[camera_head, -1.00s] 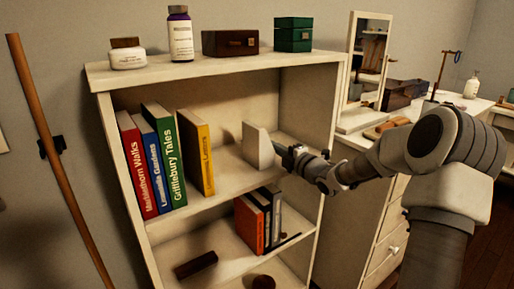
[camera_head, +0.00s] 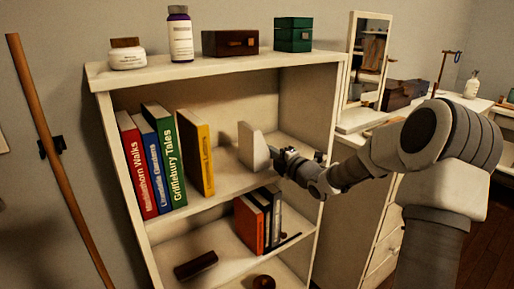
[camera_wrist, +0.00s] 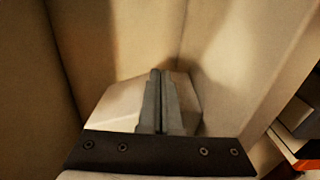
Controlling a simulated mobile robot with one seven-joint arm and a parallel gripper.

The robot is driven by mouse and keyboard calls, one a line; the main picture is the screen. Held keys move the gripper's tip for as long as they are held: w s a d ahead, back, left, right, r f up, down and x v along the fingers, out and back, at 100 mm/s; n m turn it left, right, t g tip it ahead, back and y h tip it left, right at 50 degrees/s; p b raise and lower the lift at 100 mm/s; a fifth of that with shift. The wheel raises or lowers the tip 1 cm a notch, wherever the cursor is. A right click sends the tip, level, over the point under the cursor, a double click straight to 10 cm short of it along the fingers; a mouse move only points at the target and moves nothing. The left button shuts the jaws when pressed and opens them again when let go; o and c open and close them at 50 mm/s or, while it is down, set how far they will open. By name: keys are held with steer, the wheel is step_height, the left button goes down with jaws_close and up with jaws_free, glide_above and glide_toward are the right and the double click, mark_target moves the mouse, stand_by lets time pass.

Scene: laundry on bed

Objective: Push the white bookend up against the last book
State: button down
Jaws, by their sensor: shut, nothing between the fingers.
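The white bookend (camera_head: 252,147) stands upright on the upper shelf, right of the row of books, with a clear gap between them. The last book is the yellow one (camera_head: 197,153), at the right end of the row. My gripper (camera_head: 277,157) is shut and empty at the right side of the bookend, seemingly touching it. In the wrist view the shut fingers (camera_wrist: 159,100) are in front of the bookend (camera_wrist: 115,108) and hide its middle.
Red (camera_head: 137,165), blue (camera_head: 153,165) and green (camera_head: 165,155) books stand left of the yellow one. The shelf's right side wall (camera_head: 305,105) is close to my arm. The lower shelf holds several books (camera_head: 258,220). Bottles and boxes stand on top.

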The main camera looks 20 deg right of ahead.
steer(key=shift+s+a, duration=0.1)
steer(key=shift+a, duration=0.2)
steer(key=shift+s+a, duration=0.25)
steer(key=shift+a, duration=0.5)
steer(key=shift+s+a, duration=0.15)
steer(key=shift+a, duration=0.15)
steer(key=shift+s+a, duration=0.25)
steer(key=shift+a, duration=0.45)
steer(key=shift+s+a, duration=0.25)
steer(key=shift+a, duration=0.5)
steer(key=shift+s+a, duration=0.25)
steer(key=shift+a, duration=0.45)
steer(key=shift+s+a, duration=0.1)
steer(key=shift+a, duration=0.1)
steer(key=shift+s+a, duration=0.3)
steer(key=shift+a, duration=0.5)
steer(key=shift+s+a, duration=0.25)
steer(key=shift+a, duration=0.55)
steer(key=shift+s+a, duration=0.3)
steer(key=shift+a, duration=0.5)
steer(key=shift+a, duration=0.1)
steer(key=shift+s+a, duration=0.1)
steer(key=shift+a, duration=0.1)
